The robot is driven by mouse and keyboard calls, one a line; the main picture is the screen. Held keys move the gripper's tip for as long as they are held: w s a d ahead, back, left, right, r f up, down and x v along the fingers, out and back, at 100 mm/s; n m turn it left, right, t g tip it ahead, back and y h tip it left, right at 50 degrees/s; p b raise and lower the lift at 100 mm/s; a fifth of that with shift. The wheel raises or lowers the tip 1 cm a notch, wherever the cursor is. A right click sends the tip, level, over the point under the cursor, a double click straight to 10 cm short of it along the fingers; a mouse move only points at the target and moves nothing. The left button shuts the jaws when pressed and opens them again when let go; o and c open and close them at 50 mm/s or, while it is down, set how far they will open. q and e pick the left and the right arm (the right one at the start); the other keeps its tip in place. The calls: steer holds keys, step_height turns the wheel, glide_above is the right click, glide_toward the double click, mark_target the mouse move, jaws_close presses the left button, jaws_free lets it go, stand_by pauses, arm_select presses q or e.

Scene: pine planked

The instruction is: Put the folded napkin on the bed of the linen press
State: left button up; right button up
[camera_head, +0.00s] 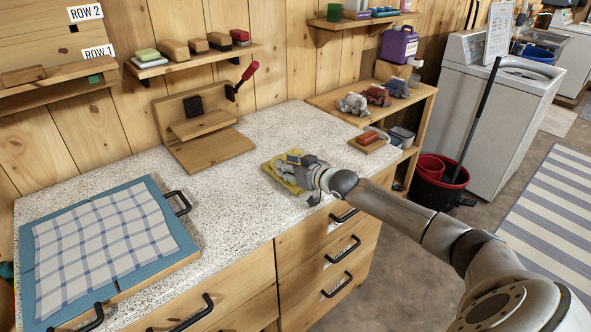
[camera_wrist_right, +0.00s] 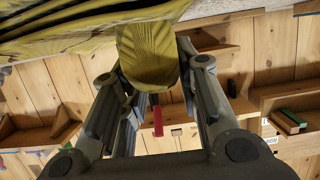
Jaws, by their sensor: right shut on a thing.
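The folded napkin is a mustard-yellow ribbed cloth (camera_head: 284,177) at the middle of the speckled counter, near its front right part. My right gripper (camera_head: 305,168) is shut on it from the right and covers part of it. In the right wrist view a fold of the napkin (camera_wrist_right: 148,55) is pinched between the fingers, and more cloth spreads across the top. Whether the napkin touches the counter is hard to tell. My left gripper is out of view.
A red sponge-like block (camera_head: 368,139) lies at the right edge. A shelf (camera_head: 420,95) holds grey, red and blue cloths. The counter between napkin and press is clear.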

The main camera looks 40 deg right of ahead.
steer(key=shift+c, duration=0.5)
steer(key=shift+r, duration=0.15)
jaws_close()
steer(key=shift+r, duration=0.2)
step_height(320, 180, up, 2)
steer(key=shift+r+b, duration=0.2)
steer(key=shift+b, duration=0.35)
steer(key=s+a+r+b, duration=0.2)
steer(key=s+a+r, duration=0.2)
steer(key=s+r, duration=0.6)
steer(key=shift+s, duration=1.7)
